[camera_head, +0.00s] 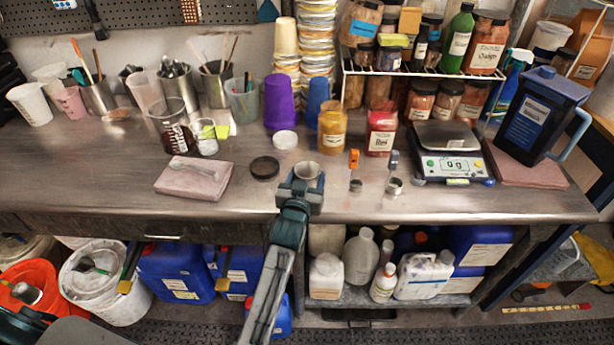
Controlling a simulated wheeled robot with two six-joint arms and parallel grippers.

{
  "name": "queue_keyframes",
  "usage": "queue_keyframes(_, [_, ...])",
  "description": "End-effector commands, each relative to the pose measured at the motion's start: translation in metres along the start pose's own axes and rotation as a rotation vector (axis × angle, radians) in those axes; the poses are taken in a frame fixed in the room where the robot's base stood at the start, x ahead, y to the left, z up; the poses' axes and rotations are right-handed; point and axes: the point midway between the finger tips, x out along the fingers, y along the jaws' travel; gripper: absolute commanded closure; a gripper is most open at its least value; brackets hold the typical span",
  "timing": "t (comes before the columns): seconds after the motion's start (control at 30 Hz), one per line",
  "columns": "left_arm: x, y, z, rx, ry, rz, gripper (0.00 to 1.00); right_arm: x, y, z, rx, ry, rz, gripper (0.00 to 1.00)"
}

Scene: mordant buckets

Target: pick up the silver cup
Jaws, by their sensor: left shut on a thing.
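The silver cup (308,171) is a small open metal cup near the middle of the steel workbench (250,215), close to its front edge. My left gripper (306,181) is shut on it from the front, and the jaws hide its lower part. The cup looks upright. I cannot tell whether its base touches the bench. My right gripper is not in view.
Yellow (332,130) and red (381,131) jars stand behind. Small metal pieces (394,186) and a scale (448,167) are to the right.

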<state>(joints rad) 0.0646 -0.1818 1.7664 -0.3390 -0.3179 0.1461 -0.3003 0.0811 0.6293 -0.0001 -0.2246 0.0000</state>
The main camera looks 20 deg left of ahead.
Motion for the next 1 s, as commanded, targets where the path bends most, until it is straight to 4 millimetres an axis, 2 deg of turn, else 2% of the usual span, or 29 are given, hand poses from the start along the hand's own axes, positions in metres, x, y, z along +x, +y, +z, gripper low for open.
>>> queue_keyframes(0.03, [0.000,0.000,-0.011,-0.001,0.003,0.000,0.63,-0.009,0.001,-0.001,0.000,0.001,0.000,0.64])
queue_keyframes(0.2, [-0.001,0.000,-0.034,-0.001,0.006,0.000,0.63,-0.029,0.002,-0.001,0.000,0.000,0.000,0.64])
queue_keyframes(0.7, [-0.120,-0.016,-0.035,-0.001,0.002,0.000,0.63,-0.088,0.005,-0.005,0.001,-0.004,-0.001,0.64])
queue_keyframes(0.83, [-0.141,-0.019,-0.034,0.000,0.004,-0.001,0.63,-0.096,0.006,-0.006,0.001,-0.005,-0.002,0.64])
queue_keyframes(1.0, [-0.156,-0.021,-0.034,0.000,0.007,0.000,0.63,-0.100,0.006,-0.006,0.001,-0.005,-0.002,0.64])
